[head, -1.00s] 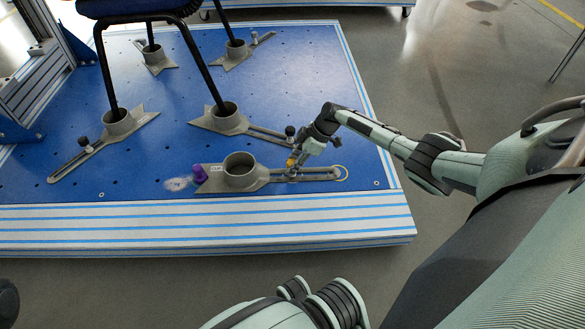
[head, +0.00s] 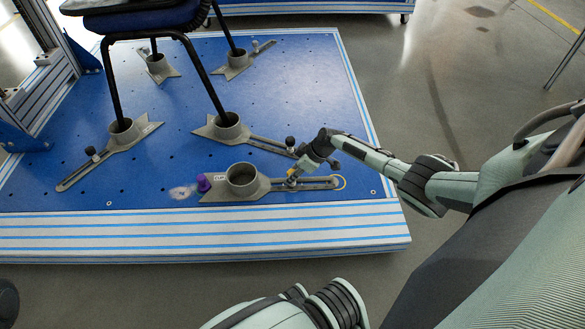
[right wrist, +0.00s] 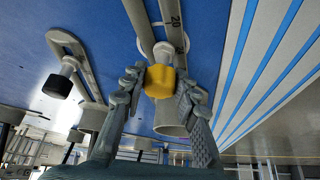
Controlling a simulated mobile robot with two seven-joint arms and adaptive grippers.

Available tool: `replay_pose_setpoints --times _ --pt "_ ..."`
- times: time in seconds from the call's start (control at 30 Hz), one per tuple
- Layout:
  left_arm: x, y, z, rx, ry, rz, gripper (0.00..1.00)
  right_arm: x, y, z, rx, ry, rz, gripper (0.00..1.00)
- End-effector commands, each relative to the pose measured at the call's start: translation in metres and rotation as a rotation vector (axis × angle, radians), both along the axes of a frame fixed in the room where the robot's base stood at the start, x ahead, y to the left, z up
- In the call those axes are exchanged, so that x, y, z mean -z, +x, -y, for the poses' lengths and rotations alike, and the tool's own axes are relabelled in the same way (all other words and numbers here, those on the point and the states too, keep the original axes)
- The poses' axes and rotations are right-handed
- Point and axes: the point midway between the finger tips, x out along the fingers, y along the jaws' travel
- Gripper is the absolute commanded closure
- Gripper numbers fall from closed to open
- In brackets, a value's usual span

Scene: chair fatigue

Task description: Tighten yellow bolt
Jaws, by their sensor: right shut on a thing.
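The yellow bolt (right wrist: 160,81) has a lobed knob head and sits at the slot of a grey clamp plate (right wrist: 143,22), seen in the right wrist view. In the head view the yellow bolt (head: 292,173) is a small spot at the slot of the front grey clamp (head: 216,190), partly hidden by my gripper. My right gripper (head: 298,168) reaches down to it from the right. In the right wrist view its two fingers (right wrist: 162,88) are closed on either side of the yellow knob. My left gripper does not show.
Black-knobbed clamps hold the legs of a chair (head: 200,70) behind. The blue platform (head: 150,190) has a striped front edge (head: 200,235). Grey floor is clear at right.

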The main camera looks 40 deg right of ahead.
Motion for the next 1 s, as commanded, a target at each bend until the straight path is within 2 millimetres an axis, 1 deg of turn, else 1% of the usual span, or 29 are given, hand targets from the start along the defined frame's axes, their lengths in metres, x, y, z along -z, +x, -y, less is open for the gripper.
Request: replay_pose_setpoints --times 0.37,0.8,1.0 --pt "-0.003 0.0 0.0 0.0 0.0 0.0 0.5 -0.001 0.001 0.001 0.017 -0.001 0.002 1.0" --pt "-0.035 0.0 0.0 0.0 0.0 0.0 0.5 -0.004 0.001 0.0 0.228 -0.001 0.002 1.0" --pt "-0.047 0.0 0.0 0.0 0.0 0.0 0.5 -0.003 0.001 0.0 0.326 -0.002 0.002 1.0"
